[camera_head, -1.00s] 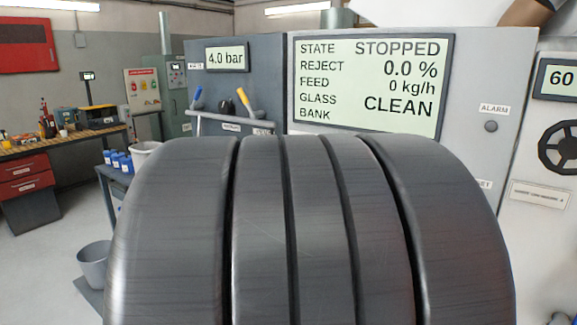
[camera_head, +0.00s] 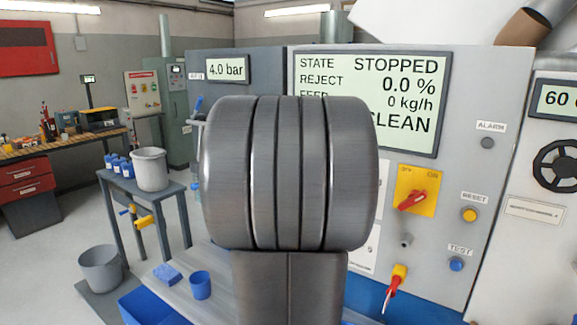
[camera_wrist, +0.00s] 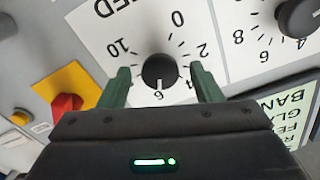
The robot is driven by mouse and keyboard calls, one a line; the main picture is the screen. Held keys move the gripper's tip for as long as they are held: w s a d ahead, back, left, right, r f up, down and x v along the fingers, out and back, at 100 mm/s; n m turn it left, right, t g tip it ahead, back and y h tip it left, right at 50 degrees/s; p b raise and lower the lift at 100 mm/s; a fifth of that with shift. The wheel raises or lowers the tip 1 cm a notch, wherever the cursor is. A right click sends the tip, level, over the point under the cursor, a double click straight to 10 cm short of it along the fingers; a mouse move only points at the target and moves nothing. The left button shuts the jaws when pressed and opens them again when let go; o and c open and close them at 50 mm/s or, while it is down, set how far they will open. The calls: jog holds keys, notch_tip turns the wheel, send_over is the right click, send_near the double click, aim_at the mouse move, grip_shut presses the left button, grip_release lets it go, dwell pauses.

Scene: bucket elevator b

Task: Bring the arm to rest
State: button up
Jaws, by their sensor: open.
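My arm, a dark grey ribbed link, fills the middle of the head view and hides part of the machine panel. My gripper (camera_wrist: 160,72) shows in the wrist view with two green fingers spread apart and nothing gripped. A black knob (camera_wrist: 160,74) on a white numbered dial appears between the fingertips. I cannot tell how far the fingers are from the panel. The gripper's fingers are hidden in the head view.
The display (camera_head: 365,95) reads STOPPED and CLEAN, partly covered by my arm. Right of the arm are a red switch (camera_head: 411,200), a yellow button (camera_head: 469,214) and a blue button (camera_head: 456,264). A bucket (camera_head: 150,169) stands on a side table at left. Open floor lies beyond.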

jog(key=s+a+n, duration=0.2)
jog(key=s, duration=0.1)
jog(key=s+a+n+p, duration=0.1)
jog(key=n, duration=0.1)
jog(key=shift+s+a, duration=0.1)
jog(key=shift+s, duration=0.3)
jog(key=shift+s, duration=0.1)
dwell(0.3)
